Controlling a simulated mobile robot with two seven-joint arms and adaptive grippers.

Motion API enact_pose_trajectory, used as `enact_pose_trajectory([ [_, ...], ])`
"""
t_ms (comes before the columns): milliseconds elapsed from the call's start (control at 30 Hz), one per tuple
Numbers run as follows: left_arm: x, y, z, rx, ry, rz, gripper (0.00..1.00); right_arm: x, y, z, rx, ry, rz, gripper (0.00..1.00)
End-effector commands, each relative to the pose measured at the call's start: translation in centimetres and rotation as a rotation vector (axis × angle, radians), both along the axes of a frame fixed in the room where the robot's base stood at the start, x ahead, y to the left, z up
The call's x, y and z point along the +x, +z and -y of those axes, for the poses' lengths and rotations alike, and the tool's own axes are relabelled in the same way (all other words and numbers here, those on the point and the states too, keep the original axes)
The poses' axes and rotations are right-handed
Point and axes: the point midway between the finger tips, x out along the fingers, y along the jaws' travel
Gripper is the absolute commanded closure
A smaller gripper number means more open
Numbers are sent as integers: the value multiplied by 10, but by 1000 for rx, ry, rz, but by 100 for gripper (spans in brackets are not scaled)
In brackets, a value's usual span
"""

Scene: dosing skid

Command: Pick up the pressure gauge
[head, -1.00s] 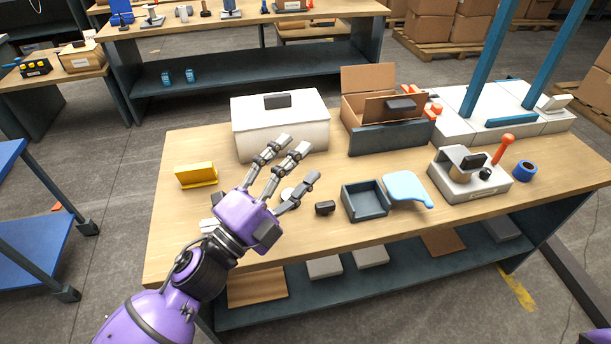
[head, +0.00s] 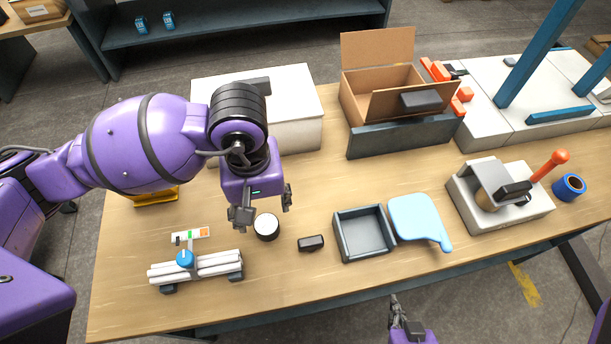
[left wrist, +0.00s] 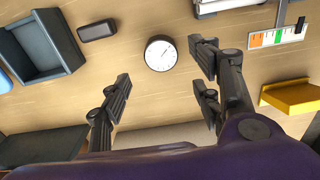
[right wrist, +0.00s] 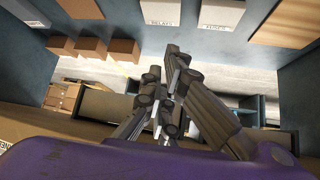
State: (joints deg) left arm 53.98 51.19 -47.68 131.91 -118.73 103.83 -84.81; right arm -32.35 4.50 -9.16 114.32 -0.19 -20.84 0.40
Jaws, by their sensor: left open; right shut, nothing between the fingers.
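The pressure gauge (head: 266,227) is a small round piece with a white face and dark rim, lying on the table. In the left wrist view the gauge (left wrist: 160,53) shows its dial face up, ahead of and between the open fingers. My left gripper (head: 260,207) points down, open and empty, just behind and above the gauge; its fingers also show in the left wrist view (left wrist: 163,90). My right gripper (head: 398,308) is low at the table's front edge, far from the gauge. In the right wrist view its fingers (right wrist: 165,105) are together and empty.
A small black block (head: 311,243) lies right of the gauge, then a grey tray (head: 363,234) and a light blue paddle (head: 418,221). White pipes with a blue valve (head: 195,266) stand front left. A yellow bracket (head: 156,196) and white box (head: 300,117) are behind.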

Motion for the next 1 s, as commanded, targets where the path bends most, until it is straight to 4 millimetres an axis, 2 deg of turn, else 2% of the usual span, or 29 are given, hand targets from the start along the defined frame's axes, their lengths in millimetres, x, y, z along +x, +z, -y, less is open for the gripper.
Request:
enact_pose_trajectory([
  [100,-1,-14,0,-2,0,-6,42,-22,-11,3,-4,-5,-44,100],
  [200,-1,-25,1,-3,1,-6,42,-30,-15,5,-7,-5,-61,100],
  [400,-2,-52,2,-4,2,-7,42,-8,1,2,-2,2,-18,100],
  [533,-1,-70,2,-5,2,-6,42,-4,3,-1,2,6,-11,100],
  [833,-1,-75,2,-6,1,-5,42,-12,-2,-2,4,2,-28,100],
  [1000,-1,-75,2,-6,1,-5,64,-12,-2,-2,6,-1,-28,100],
])
